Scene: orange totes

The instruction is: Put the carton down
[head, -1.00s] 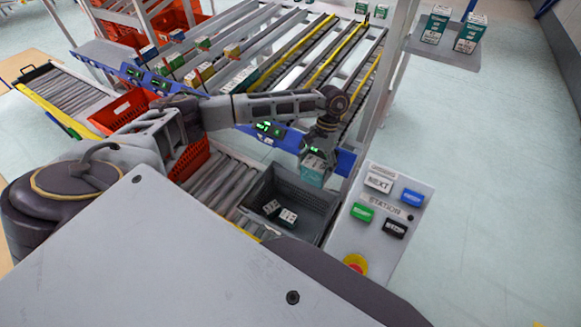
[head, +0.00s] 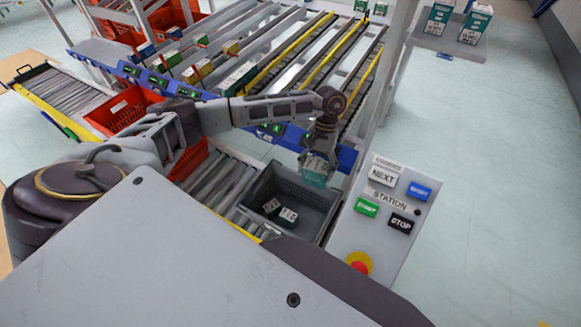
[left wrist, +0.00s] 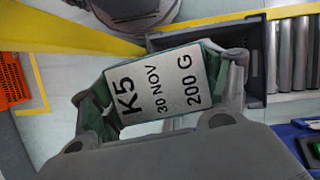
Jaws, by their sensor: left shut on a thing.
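A teal and white carton (head: 316,172) is held in my left gripper (head: 319,160) above the far right part of the grey tote (head: 318,197). In the left wrist view the carton (left wrist: 160,88) shows its white label face, reading K5, 30 NOV, 200 G, between the two fingers of my left gripper (left wrist: 160,95). The fingers are shut on its sides. Two other cartons (head: 288,215) lie on the tote's floor at its near left. My right gripper is not in view.
A station panel (head: 388,210) with buttons stands right of the tote. A roller conveyor (head: 215,185) runs left of it. A flow rack (head: 290,60) with several cartons is behind. An orange tote (head: 125,108) stands at the left.

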